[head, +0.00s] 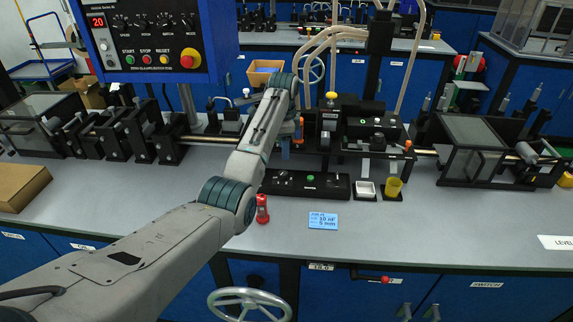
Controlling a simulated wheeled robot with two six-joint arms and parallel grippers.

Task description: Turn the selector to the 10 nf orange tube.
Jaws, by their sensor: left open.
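My left arm reaches from the lower left to the black machine (374,130) at the middle of the bench. My left gripper (298,143) is at the machine's left side, small and partly hidden by my wrist; it is open. Small orange and blue parts (285,150) show beside it; I cannot tell whether they are the selector or its tubes, nor whether the gripper touches them. A blue card (323,221) on the bench reads what looks like 10 nF and 5 mm. My right gripper is out of view.
A black panel with a green button (310,177) lies in front of the machine. A red cylinder (262,209) stands near my forearm. The front right bench is mostly clear.

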